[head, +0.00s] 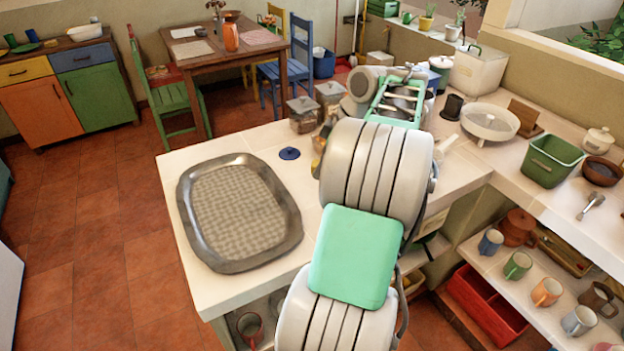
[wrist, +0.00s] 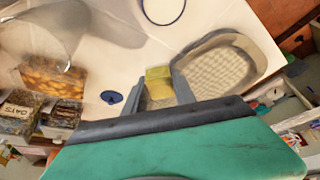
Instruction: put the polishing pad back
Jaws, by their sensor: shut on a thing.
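My gripper (wrist: 160,90) shows in the wrist view, with its two grey fingers on either side of a yellow block-shaped pad (wrist: 158,76). It is shut on this pad, which looks like the polishing pad, and holds it over the white counter. The pad's lower part is partly hidden between the fingers. In the head view my arm hides most of the gripper; a small yellow patch (head: 318,144) shows at the arm's left edge, and I cannot tell for sure whether it is the pad.
A grey metal tray (head: 285,243) with a woven inner surface lies on the counter (head: 180,158). A dark blue round lid-like piece (head: 289,153) lies behind it. Glass jars (head: 303,113) stand at the back. A blue-rimmed round dish (wrist: 163,20) shows in the wrist view.

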